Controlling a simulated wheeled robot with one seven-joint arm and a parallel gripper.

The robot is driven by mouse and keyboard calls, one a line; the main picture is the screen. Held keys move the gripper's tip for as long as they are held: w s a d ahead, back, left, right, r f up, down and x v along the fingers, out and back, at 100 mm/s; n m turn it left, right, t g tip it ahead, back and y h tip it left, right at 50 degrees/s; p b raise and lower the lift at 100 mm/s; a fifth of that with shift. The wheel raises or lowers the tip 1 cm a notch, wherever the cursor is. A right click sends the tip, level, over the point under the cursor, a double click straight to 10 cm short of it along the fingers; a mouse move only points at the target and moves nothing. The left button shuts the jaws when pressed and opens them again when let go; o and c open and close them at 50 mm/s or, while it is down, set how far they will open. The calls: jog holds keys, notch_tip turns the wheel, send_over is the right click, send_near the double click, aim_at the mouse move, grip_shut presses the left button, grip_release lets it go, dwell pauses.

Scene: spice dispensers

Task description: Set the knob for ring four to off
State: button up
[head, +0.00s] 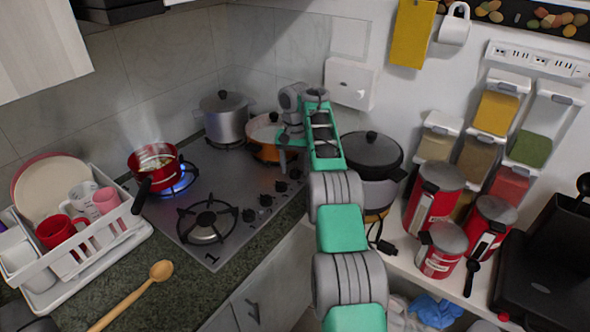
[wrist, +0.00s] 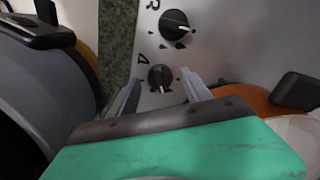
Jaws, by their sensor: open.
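The knob marked 4 (wrist: 160,77) is a round black dial on the steel hob, between my open gripper fingers in the wrist view. Its white mark points toward the bottom of that picture. My gripper (wrist: 160,84) is open with one finger on each side of the knob; I cannot tell whether either touches it. In the head view my gripper (head: 283,158) is over the far end of the knob row, and the fingertips are hard to make out. The hob (head: 240,181) carries several rings, with a blue flame under the red pot (head: 154,164).
Another knob (wrist: 175,22) is beside knob 4, its mark pointing right. An orange pan (head: 265,150) and a steel pot (head: 226,118) stand at the back of the hob. A dark-lidded cooker (head: 372,153) is close on the right. The front ring (head: 207,221) is bare.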

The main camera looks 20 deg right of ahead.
grip_shut()
dwell(0.5)
jog(key=n+b, duration=0.1)
jog(key=n, duration=0.1)
jog(key=shift+n, duration=0.4)
jog(key=n, duration=0.3)
jog(key=shift+n, duration=0.3)
jog(key=n, duration=0.6)
jog(key=shift+n, duration=0.3)
